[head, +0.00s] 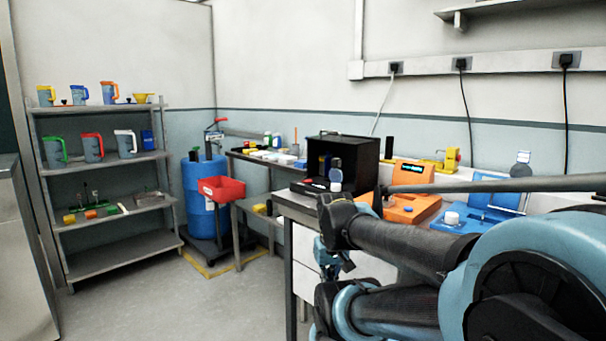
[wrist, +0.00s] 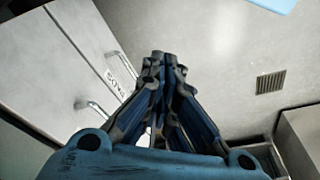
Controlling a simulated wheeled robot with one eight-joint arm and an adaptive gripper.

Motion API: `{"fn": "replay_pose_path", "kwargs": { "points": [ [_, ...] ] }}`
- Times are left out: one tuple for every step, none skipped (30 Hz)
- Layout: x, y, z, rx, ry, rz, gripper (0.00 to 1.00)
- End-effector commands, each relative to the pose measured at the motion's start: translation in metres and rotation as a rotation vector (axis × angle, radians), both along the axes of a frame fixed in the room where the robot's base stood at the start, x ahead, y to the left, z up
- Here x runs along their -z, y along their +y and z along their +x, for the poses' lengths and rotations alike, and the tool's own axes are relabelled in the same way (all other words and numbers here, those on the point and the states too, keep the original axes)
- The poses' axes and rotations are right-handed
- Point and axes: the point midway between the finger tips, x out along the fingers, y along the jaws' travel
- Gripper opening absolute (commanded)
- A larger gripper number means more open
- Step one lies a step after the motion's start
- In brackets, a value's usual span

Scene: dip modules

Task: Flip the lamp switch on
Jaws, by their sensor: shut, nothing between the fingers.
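My gripper (wrist: 163,58) is shut and empty in the wrist view, its fingertips together above the floor. In the head view my gripper (head: 334,266) hangs low beside the bench, below the bench top and partly behind my arm. On the bench stand an orange module (head: 408,209) and a blue module (head: 455,222) with a white knob. A black open-fronted box (head: 352,151) stands farther back, with a small dark unit (head: 318,187) in front of it. I cannot make out which part is the lamp switch. My arm hides part of the bench.
A white cabinet (wrist: 72,62) with metal handles is left of the gripper in the wrist view, and a floor grate (wrist: 270,82) is at right. A blue drum (head: 204,180), a red bin (head: 221,188) and a shelf rack (head: 118,158) stand at left. The floor between is clear.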

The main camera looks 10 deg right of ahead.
Motion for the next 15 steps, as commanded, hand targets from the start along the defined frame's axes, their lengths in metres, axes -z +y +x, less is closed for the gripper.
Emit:
{"fn": "replay_pose_path", "kwargs": {
  "points": [
    [0.0, 0.0, 0.0, 0.0, 0.0, 0.0, 0.0],
    [0.0, 0.0, 0.0, 0.0, 0.0, 0.0, 0.0],
    [0.0, 0.0, 0.0, 0.0, 0.0, 0.0, 0.0],
    [0.0, 0.0, 0.0, 0.0, 0.0, 0.0, 0.0],
    [0.0, 0.0, 0.0, 0.001, 0.0, 0.0, 0.0],
    [-0.006, 0.0, -0.006, 0.003, -0.01, -0.001, 0.0],
    [-0.008, -0.001, -0.006, 0.007, -0.011, -0.003, 0.0],
    [-0.011, -0.001, -0.004, 0.013, -0.012, -0.004, 0.0],
    [-0.017, -0.002, -0.001, 0.024, -0.012, -0.009, 0.0],
    [-0.022, -0.003, 0.004, 0.035, -0.013, -0.015, 0.0],
    [-0.029, -0.004, 0.009, 0.047, -0.013, -0.02, 0.0],
    [-0.039, -0.005, 0.017, 0.07, -0.014, -0.028, 0.0],
    [-0.047, -0.007, 0.024, 0.089, -0.015, -0.036, 0.0],
    [-0.057, -0.008, 0.032, 0.11, -0.018, -0.044, 0.0],
    [-0.07, -0.01, 0.043, 0.141, -0.022, -0.057, 0.0]
  ]
}}
